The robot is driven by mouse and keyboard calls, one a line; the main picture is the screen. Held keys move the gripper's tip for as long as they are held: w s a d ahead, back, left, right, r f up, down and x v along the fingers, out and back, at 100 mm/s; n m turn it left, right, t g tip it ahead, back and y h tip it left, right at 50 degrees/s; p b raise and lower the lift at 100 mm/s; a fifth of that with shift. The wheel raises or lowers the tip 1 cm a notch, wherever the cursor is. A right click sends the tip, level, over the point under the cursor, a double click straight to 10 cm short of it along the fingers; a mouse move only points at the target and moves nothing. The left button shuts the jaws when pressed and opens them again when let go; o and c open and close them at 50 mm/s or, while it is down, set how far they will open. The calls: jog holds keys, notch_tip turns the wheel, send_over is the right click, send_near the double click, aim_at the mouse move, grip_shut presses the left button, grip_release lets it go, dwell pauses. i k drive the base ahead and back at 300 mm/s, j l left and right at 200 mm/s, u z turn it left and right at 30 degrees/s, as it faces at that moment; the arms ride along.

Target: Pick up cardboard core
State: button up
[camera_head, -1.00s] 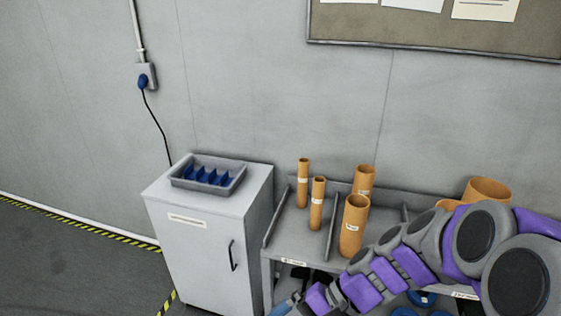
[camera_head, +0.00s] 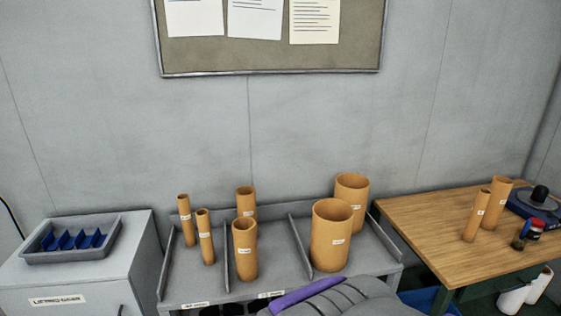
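Several orange-brown cardboard cores stand upright on a grey shelf unit (camera_head: 287,270) split by low dividers. Two thin cores, one at the back (camera_head: 185,222) and one in front (camera_head: 206,240), are in the left section. Two medium cores, one at the back (camera_head: 246,202) and one in front (camera_head: 245,252), are in the middle section. Two wide cores, one at the back (camera_head: 353,192) and one in front (camera_head: 331,238), are on the right. Two more cores, one slim (camera_head: 477,214) and one taller (camera_head: 497,203), stand on a wooden table. My gripper is not visible.
The wooden table (camera_head: 425,220) at right also holds a blue device (camera_head: 537,207) and a small red-capped jar (camera_head: 529,233). A grey cabinet (camera_head: 80,278) at left carries a tray with blue dividers (camera_head: 45,255).

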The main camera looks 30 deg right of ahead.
aim_at(479, 208)
jog(key=z, duration=2.25)
jog(key=i+l+u, duration=0.1)
jog(key=u, duration=0.3)
jog(key=l+u, duration=0.1)
jog(key=u, duration=0.3)
jog(key=l+u, duration=0.15)
jog(key=u, duration=0.25)
jog(key=i+l+u, duration=0.1)
jog(key=l+u, duration=0.2)
jog(key=l, duration=0.55)
jog(key=l+u, duration=0.35)
jog(key=l, duration=0.45)
jog(key=k+l+u, duration=0.15)
jog(key=l+u, duration=0.15)
jog(key=l, duration=0.5)
jog(key=k+l, duration=0.1)
jog(key=l, duration=0.45)
jog(key=k+l, duration=0.1)
jog(key=l, duration=0.4)
jog(key=k+l, duration=0.1)
jog(key=l, duration=1)
jog(key=k+l, duration=0.15)
jog(key=l, duration=0.4)
jog(key=i+u, duration=0.15)
jog(key=u, duration=0.4)
